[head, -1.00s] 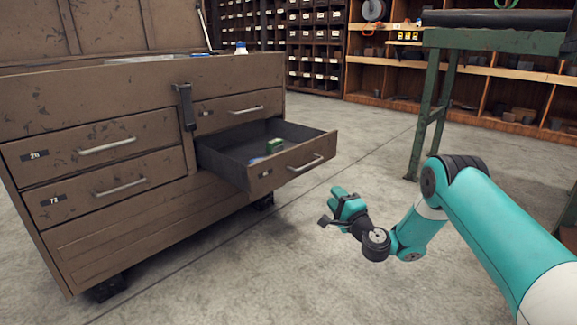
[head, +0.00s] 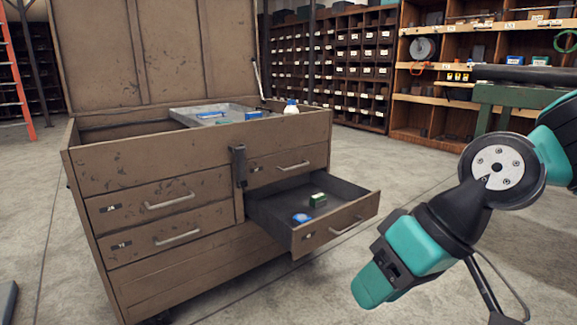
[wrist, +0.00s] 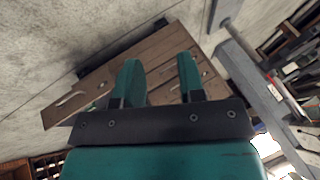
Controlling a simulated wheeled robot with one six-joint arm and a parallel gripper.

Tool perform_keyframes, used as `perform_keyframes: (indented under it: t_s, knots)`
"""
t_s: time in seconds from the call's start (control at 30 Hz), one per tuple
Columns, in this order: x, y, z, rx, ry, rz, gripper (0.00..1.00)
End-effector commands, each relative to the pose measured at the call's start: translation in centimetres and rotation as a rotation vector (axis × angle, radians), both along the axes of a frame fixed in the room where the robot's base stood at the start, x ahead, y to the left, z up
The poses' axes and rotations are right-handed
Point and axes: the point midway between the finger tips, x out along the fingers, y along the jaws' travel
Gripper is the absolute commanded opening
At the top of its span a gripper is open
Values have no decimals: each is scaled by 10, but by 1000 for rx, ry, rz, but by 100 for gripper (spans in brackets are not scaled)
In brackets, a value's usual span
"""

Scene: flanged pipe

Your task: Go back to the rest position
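My gripper (wrist: 160,78) is open; its two teal fingers stand apart with nothing between them in the wrist view. In the head view my gripper (head: 376,287) hangs at the end of my arm, low and right of centre, in front of the chest and clear of it. Its fingers overlap there. The brown tool chest (head: 170,267) stands at left with its lid up. Its right lower drawer (head: 336,230) is pulled out and holds a green box (head: 318,200) and a blue item (head: 301,218).
A grey tray (head: 180,113) with blue items and a white bottle (head: 291,107) show at the chest's open top. A green workbench (head: 500,97) stands behind my arm at right. Shelves (head: 345,60) line the back. An orange ladder (head: 15,75) is far left. Concrete floor is open between them.

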Motion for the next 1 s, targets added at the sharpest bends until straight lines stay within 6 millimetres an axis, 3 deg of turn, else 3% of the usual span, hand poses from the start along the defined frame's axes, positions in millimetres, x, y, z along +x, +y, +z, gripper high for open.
perform_keyframes:
  t_s: [0.03, 0.23, 0.57, 1.0]
  knots:
    - [-19, -8, 10, -45, 7, 23, 36]
    - [-84, -45, 19, -217, 63, 91, 36]
    - [-78, -42, 106, -206, 64, 84, 36]
    - [-77, -42, 273, -204, 63, 84, 36]
